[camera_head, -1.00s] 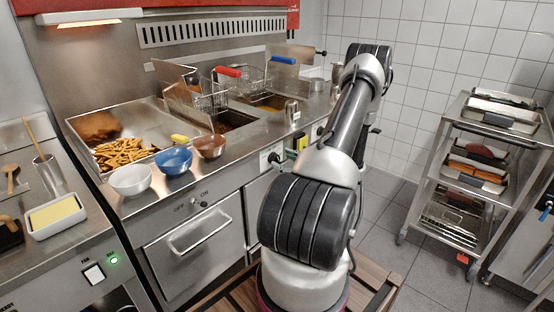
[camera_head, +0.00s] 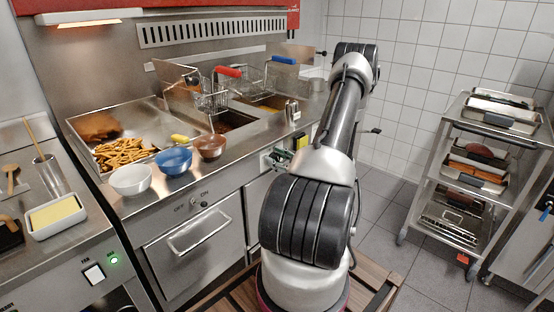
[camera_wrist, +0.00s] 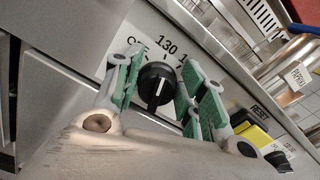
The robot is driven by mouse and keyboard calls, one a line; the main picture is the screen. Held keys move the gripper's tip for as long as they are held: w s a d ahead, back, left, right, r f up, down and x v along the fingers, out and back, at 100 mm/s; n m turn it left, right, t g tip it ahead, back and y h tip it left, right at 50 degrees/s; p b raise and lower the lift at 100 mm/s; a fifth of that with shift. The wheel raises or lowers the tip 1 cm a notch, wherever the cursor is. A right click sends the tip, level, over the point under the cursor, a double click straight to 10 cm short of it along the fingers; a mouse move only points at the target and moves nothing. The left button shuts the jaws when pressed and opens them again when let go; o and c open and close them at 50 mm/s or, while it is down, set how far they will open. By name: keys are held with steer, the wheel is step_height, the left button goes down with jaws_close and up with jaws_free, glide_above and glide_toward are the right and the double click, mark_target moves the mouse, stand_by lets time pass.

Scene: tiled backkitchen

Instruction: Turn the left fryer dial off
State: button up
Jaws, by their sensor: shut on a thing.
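The left fryer dial (camera_wrist: 157,86) is a round black knob with a white pointer line on a pale plate marked OFF and 130. In the wrist view it sits between the green-padded fingers of my gripper (camera_wrist: 160,90), which is shut on it. The white line lies lengthwise along the knob; which mark it points to is hard to tell. In the head view my gripper (camera_head: 283,160) is at the fryer front, below the counter edge, and hides most of the dial. A second black dial (camera_wrist: 278,158) shows at the lower right of the wrist view.
A yellow part (camera_wrist: 253,137) by a RESET label is right of my fingers. Red-handled (camera_head: 229,72) and blue-handled (camera_head: 284,60) baskets stand over the fryers. Bowls, including a blue one (camera_head: 174,160), line the counter's front edge. A trolley (camera_head: 480,165) stands at the right.

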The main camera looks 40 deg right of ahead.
steer(key=n, duration=0.3)
steer(key=shift+a+f+n, duration=0.15)
steer(key=shift+a+n, duration=0.05)
steer(key=shift+n, duration=0.2)
steer(key=shift+a+f+n, duration=0.15)
steer(key=shift+n, duration=1.75)
steer(key=o, duration=0.9)
steer(key=s, duration=0.8)
steer(key=s+d, duration=0.1)
steer(key=s, duration=0.3)
